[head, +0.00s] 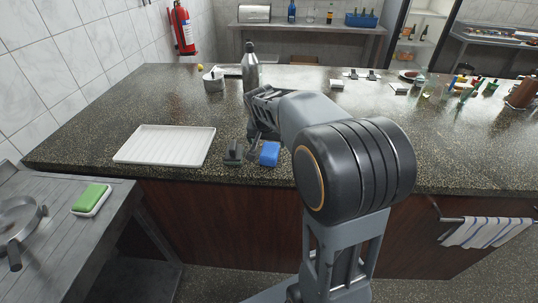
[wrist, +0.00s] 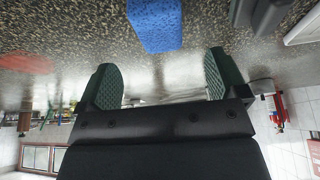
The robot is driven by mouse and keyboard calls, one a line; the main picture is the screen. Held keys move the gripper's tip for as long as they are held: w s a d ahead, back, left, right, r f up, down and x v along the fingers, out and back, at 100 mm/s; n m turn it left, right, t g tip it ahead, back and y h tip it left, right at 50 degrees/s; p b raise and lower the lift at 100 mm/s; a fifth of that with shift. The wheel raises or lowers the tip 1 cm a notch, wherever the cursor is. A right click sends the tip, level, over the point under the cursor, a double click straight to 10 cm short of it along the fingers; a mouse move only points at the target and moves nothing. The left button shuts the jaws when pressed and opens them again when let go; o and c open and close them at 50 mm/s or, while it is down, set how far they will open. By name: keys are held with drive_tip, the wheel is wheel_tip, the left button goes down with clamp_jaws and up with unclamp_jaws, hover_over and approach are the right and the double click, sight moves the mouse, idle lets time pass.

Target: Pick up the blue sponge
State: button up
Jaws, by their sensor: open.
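The blue sponge (head: 270,153) lies on the speckled dark counter near its front edge, right of a white tray. It also shows at the top of the wrist view (wrist: 156,22), in front of my gripper and centred between the fingers. My gripper (head: 256,142) is just beside the sponge in the head view, partly hidden by my own arm. In the wrist view my gripper (wrist: 160,80) has its two dark green finger pads wide apart, with nothing between them. The sponge appears apart from both fingers.
A small dark object (head: 233,153) lies close left of the sponge. The white ribbed tray (head: 165,145) lies further left. A metal bottle (head: 250,68) and a small container (head: 214,80) stand behind. A green sponge (head: 92,197) lies on the lower left table. Bare counter lies right of my arm.

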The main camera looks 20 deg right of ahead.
sight(269, 150)
drive_tip(key=shift+p+x, duration=0.35)
drive_tip(key=shift+x, duration=3.8)
drive_tip(key=c, duration=1)
